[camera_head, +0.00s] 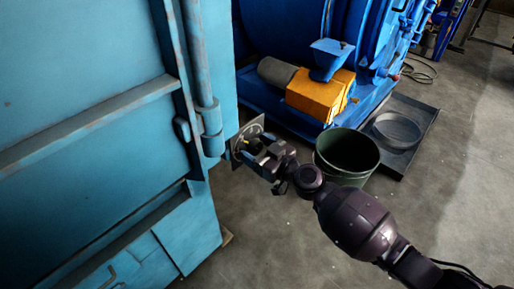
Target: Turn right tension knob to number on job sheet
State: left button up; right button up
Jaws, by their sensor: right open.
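A round dial plate (248,131) with a small yellow mark stands at the right edge of the light-blue cabinet, and I take it for the tension knob's dial. My right gripper (256,151) is right in front of it, with its arm coming in from the lower right. The gripper is open, its fingers close to the dial's middle. The gripper hides most of the knob, and I cannot tell whether the fingers touch it. The numbers are too small to read. No job sheet shows. My left gripper is not in view.
The light-blue cabinet (90,140) fills the left side. A dark green bucket (347,171) stands on the floor behind my right arm. Beyond it are an orange box (312,98), blue machinery (275,30) and a tray (424,128) holding a round pan (397,128). The floor at right is clear.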

jog(key=c, duration=0.9)
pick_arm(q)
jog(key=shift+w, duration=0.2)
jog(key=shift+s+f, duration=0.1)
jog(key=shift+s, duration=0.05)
pick_arm(e)
jog(key=shift+m, duration=0.3)
